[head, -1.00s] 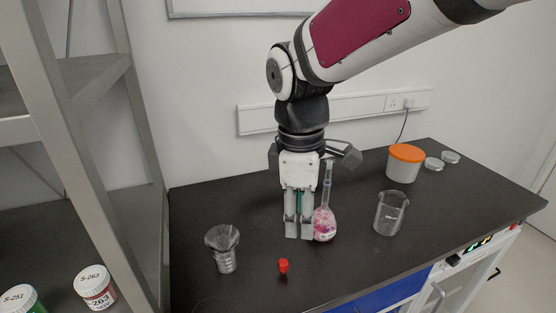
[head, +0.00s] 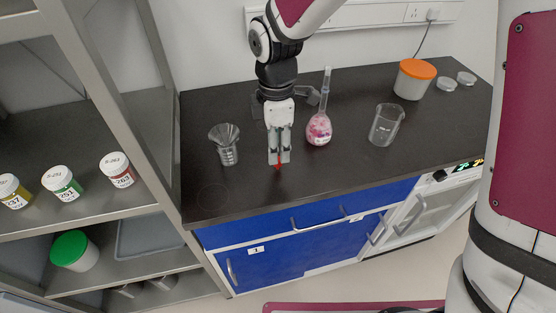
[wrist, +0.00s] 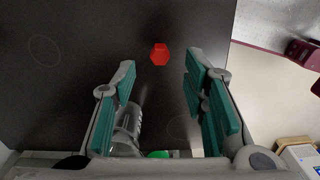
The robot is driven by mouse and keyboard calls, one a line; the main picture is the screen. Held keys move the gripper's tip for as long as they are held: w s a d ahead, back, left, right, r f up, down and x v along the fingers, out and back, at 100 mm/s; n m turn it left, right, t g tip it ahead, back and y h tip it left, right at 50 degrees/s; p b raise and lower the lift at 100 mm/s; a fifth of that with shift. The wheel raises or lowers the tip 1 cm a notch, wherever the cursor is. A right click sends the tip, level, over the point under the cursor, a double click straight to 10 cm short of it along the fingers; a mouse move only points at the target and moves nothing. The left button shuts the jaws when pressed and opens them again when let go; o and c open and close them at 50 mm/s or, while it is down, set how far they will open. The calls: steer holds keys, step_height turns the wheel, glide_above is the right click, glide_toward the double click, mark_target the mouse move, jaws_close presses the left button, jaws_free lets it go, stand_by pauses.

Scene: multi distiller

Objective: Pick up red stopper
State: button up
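The red stopper (wrist: 159,54) sits on the black bench top. In the wrist view it lies just beyond the gap between my fingertips, nearer the left finger's side of the upper middle. In the head view the red stopper (head: 278,166) shows only as a small red bit at the tips of my gripper (head: 279,160), which hides most of it. In the wrist view my gripper (wrist: 158,72) is open, its green-padded fingers apart with nothing between the tips. I cannot tell its exact height above the bench.
A pink-filled flask (head: 319,130) stands close right of my gripper. A beaker (head: 386,125) is farther right, and a beaker with a funnel (head: 227,146) is left. An orange-lidded tub (head: 413,80) stands at the back right. A shelf (head: 100,195) borders the left.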

mark_target(278, 164)
steer(key=shift+d+f, duration=0.1)
steer(key=shift+f, duration=2.7)
steer(key=c, duration=0.8)
